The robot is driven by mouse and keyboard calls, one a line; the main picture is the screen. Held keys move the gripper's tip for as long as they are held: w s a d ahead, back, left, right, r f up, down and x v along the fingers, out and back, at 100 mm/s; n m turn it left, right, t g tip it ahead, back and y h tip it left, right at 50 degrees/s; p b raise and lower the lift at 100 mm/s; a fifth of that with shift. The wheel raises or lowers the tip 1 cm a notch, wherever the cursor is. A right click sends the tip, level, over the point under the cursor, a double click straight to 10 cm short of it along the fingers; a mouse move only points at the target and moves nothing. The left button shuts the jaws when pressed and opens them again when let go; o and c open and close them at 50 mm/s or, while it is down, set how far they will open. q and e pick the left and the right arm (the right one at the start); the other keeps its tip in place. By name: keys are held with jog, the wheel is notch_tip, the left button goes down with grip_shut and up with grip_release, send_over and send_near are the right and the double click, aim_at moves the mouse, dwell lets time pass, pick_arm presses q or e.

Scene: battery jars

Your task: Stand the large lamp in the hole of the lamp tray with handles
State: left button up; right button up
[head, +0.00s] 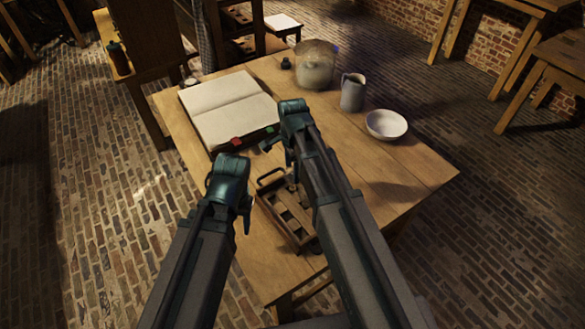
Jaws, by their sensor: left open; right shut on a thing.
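The lamp tray with handles (268,197) is a wooden tray near the front of the table, with a raised handle at its far end and dark openings in its top. My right arm covers part of its right side. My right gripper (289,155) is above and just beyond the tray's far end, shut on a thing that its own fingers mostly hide. No large lamp shows clearly elsewhere; I take the held thing to be it. My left gripper (244,207) is open and empty, at the left side of the tray.
An open book (228,105) lies beyond the tray, with red and green bits at its near edge. The table's right part (425,165) is clear.

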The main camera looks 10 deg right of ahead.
jog(key=o, duration=1.5)
notch_tip(320, 180, up, 14)
jog(key=p, duration=1.4)
jog(key=shift+f, duration=0.1)
jog(key=shift+s, duration=0.1)
